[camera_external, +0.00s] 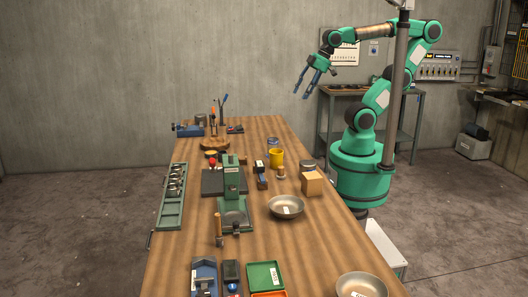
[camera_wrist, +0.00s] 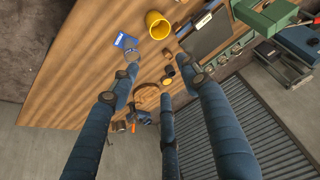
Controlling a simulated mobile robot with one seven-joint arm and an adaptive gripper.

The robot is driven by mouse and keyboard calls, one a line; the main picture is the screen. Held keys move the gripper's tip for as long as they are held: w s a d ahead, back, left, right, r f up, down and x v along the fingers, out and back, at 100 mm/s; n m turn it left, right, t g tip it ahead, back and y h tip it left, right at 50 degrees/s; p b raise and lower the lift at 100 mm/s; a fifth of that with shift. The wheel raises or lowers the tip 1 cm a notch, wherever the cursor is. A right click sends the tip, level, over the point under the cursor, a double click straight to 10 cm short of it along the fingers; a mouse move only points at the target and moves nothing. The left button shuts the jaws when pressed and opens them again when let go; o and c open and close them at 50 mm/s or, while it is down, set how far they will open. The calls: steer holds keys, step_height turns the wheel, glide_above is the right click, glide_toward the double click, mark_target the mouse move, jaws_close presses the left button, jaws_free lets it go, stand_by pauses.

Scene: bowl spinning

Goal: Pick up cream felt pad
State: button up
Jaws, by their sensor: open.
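I cannot clearly pick out a cream felt pad in either view. Small pale pieces lie in the metal bowl (camera_external: 286,205) at the table's middle and in the nearer metal bowl (camera_external: 361,286), but they are too small to identify. My gripper (camera_external: 308,85) is open and empty, high above the table's far right side. In the wrist view its blue fingers (camera_wrist: 165,84) are spread, with the tabletop well below them. The fingers hide part of the table there.
The long wooden table (camera_external: 180,262) is crowded. A green press (camera_external: 232,180), a yellow cup (camera_external: 276,157), a cardboard box (camera_external: 312,183), a green rail of parts (camera_external: 172,200) and a green tray (camera_external: 265,275) stand on it. A grey pole rises beside my arm.

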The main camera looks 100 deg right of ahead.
steer(key=w+a+f+m+g+p, duration=0.1)
steer(key=w+a+f+g+p, duration=0.2)
steer(key=w+a+f, duration=0.45)
steer(key=m+g+p, duration=0.2)
steer(key=g+p, duration=0.1)
glide_above(281, 167)
step_height(281, 167, down, 12)
steer(key=shift+s+r, duration=0.1)
steer(key=shift+s, duration=0.1)
steer(key=shift+f+b, duration=0.8)
steer(key=shift+f, duration=3.45)
steer(key=shift+w+f+b, duration=0.1)
steer(key=shift+f+b, duration=0.6)
steer(key=shift+f, duration=1.95)
steer(key=shift+c, duration=0.3)
